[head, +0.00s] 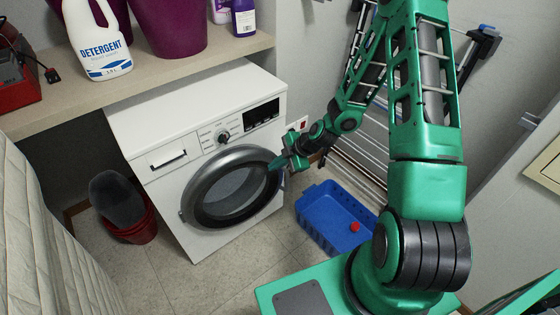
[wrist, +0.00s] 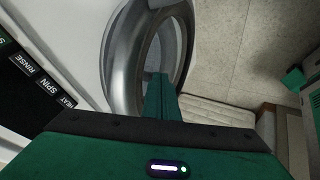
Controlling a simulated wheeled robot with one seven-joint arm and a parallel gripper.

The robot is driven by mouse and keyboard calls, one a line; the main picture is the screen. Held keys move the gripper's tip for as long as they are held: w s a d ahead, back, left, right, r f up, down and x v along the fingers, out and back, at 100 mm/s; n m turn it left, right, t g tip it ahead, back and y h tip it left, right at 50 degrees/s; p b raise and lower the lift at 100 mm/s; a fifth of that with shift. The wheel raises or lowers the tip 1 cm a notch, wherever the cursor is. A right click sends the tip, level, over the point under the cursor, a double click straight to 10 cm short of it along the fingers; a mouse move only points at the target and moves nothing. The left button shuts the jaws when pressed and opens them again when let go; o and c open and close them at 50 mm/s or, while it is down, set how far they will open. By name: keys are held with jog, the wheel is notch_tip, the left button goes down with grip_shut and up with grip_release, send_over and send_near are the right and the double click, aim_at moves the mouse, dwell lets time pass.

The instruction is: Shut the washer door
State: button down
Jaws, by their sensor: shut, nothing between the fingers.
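The white washer (head: 206,155) stands against the wall under a shelf. Its round door (head: 231,188), with a grey rim and dark glass, sits at the washer's front. In the head view the door lies close to the front face; I cannot tell whether it is latched. My gripper (head: 280,163) is at the door's upper right rim, its fingers together with nothing between them. In the wrist view the fingers (wrist: 160,98) reach over the near part of the door ring (wrist: 130,60). Whether they touch the rim is not clear.
A blue basket (head: 318,236) with a red item (head: 355,227) is on the floor right of the washer. A red bucket (head: 137,226) stands at its left. A drying rack (head: 352,150) leans behind my arm. A detergent bottle (head: 97,40) is on the shelf (head: 160,70).

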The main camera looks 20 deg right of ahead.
aim_at(268, 159)
jog(key=shift+w+a+f, duration=0.1)
jog(key=shift+w+a, duration=0.1)
jog(key=shift+w, duration=0.5)
jog(key=shift+w+a+f, duration=0.1)
jog(key=shift+w+a, duration=0.05)
jog(key=shift+w, duration=0.55)
jog(key=shift+w+a, duration=0.2)
jog(key=shift+w, duration=0.5)
